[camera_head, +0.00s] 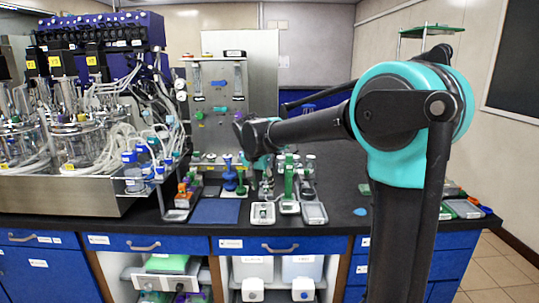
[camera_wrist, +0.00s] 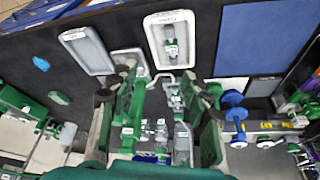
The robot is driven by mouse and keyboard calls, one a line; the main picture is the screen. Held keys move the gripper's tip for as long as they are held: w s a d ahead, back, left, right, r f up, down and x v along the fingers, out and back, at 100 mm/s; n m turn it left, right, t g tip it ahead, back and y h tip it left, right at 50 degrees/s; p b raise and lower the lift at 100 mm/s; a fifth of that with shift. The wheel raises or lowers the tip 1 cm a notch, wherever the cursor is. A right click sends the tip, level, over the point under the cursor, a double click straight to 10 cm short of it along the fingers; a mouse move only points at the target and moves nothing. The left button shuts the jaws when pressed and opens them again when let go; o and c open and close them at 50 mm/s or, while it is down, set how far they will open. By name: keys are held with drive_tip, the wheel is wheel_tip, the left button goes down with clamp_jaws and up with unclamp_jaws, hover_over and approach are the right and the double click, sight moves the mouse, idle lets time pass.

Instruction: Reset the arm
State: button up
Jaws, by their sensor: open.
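My teal and black arm reaches in from the right in the head view. My gripper (camera_head: 262,178) points down over the black counter, in front of the upright metal panel. In the wrist view my gripper (camera_wrist: 166,100) has its two fingers spread apart. Clear and green fittings (camera_wrist: 182,140) show between and beyond the fingers; I cannot tell exactly how far below they are. No object is visibly held. The fingertips are small and partly lost among the items in the head view.
A white tray (camera_head: 263,222) holding a small green-and-clear item, a grey tray (camera_head: 314,213) and a blue mat (camera_head: 216,211) lie near the front edge. Blue fittings (camera_head: 232,178) stand behind the mat. Bioreactor vessels (camera_head: 76,140) with tubing fill the left. The metal panel (camera_head: 262,70) rises behind.

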drive_tip(key=s+d+f+n+y, duration=0.1)
drive_tip(key=s+d+f, duration=0.35)
drive_tip(key=d, duration=0.25)
drive_tip(key=s+d+f+n, duration=0.1)
drive_tip(key=s+d+f, duration=0.3)
drive_tip(key=s+d, duration=0.25)
drive_tip(key=s+d+f+n, duration=0.1)
drive_tip(key=s+d+f, duration=0.3)
drive_tip(key=s, duration=0.3)
drive_tip(key=s+d+f+n, duration=0.1)
drive_tip(key=s+d+f, duration=0.3)
drive_tip(key=s+f, duration=0.3)
drive_tip(key=shift+s+y, duration=0.4)
drive_tip(key=shift+s, duration=0.35)
drive_tip(key=shift+c, duration=0.5)
